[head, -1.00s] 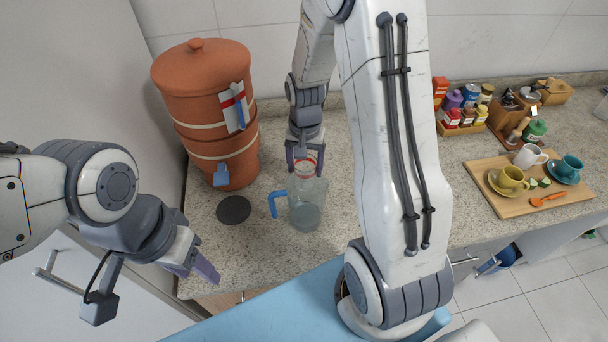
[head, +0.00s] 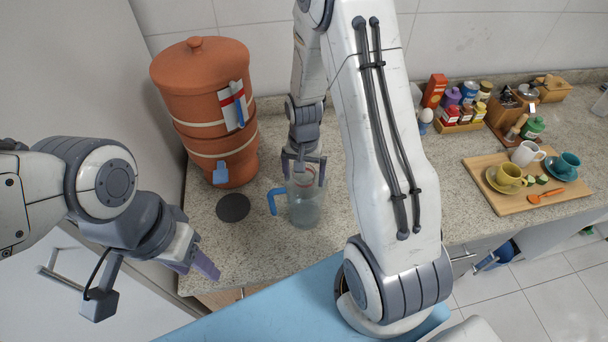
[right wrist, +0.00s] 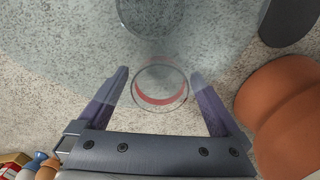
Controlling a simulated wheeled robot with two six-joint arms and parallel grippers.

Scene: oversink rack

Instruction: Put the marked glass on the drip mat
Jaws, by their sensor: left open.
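The clear glass with a red band (right wrist: 160,88) shows between my right gripper's fingers (right wrist: 160,78) in the right wrist view, with a small gap on each side. In the head view it is partly hidden by my right gripper (head: 304,180) and the clear pitcher (head: 305,212). The pitcher has a blue handle and is right beside the glass, on its near side. The drip mat, a dark round disc (head: 233,208), lies bare on the counter left of the pitcher. My left gripper (head: 205,266) is open and empty, over the counter's front left corner.
A terracotta water filter (head: 205,110) stands behind the mat, its blue tap (head: 221,172) facing the front. A wooden board (head: 520,200) with cups, spice jars and a caddy stand at the right. The counter (head: 245,245) in front of the mat is clear.

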